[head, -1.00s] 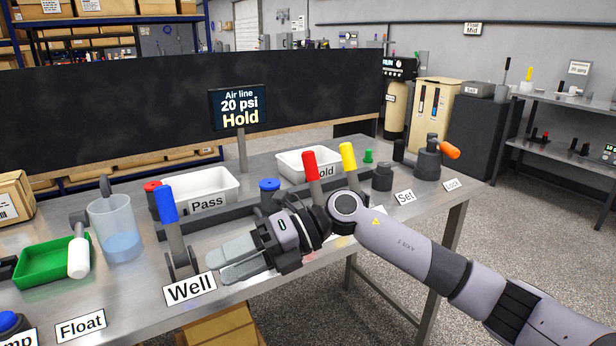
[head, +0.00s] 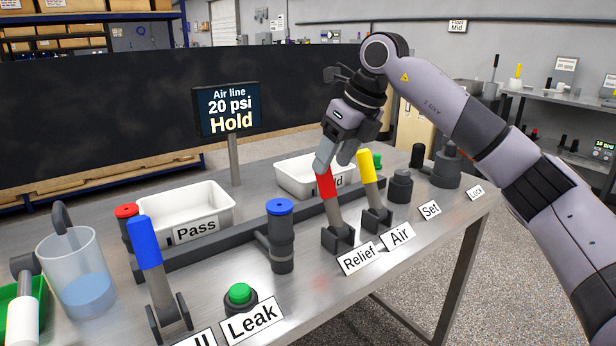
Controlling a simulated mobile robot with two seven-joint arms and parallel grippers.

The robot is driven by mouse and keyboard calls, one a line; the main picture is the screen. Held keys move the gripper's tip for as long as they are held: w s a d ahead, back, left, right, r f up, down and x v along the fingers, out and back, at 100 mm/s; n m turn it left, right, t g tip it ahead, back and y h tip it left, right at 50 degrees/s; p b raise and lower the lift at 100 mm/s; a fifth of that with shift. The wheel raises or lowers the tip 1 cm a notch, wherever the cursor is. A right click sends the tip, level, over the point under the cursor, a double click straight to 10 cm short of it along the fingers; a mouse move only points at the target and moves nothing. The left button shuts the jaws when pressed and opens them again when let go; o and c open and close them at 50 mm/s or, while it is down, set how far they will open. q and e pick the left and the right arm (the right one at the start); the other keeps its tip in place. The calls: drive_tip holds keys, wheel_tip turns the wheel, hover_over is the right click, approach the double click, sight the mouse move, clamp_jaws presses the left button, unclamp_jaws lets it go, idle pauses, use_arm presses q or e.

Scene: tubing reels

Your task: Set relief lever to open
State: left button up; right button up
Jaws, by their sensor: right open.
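The relief lever has a red handle (head: 325,186) on a grey stem and dark bracket, behind the label "Relief" (head: 360,258). It stands nearly upright, leaning a little to the left at the top. My right gripper (head: 336,160) is open and points down at the top of the red handle. Its near finger overlaps the handle's tip in the picture; whether they touch I cannot tell. The far side of the handle's tip is partly hidden. My left gripper is not in view.
A yellow lever (head: 366,166) marked "Air" stands close to the right of the red one. A blue-topped valve (head: 280,235) stands to its left, and a blue lever (head: 146,243) further left. The sign (head: 228,110) reads "Air line 20 psi Hold". A white Pass bin (head: 183,213) sits behind.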

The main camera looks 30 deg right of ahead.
sight(322, 185)
drive_tip(key=shift+w+a+f, duration=0.1)
drive_tip(key=shift+w+f, duration=0.1)
drive_tip(key=shift+f, duration=0.3)
drive_tip(key=x, duration=0.4)
drive_tip(key=shift+a+f, duration=0.1)
drive_tip(key=shift+f, duration=0.3)
drive_tip(key=shift+w+a+f, duration=0.1)
drive_tip(key=shift+w+f, duration=0.15)
drive_tip(key=shift+f, duration=0.2)
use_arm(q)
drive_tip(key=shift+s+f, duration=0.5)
use_arm(e)
clamp_jaws()
use_arm(q)
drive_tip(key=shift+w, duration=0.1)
drive_tip(key=shift+b, duration=0.35)
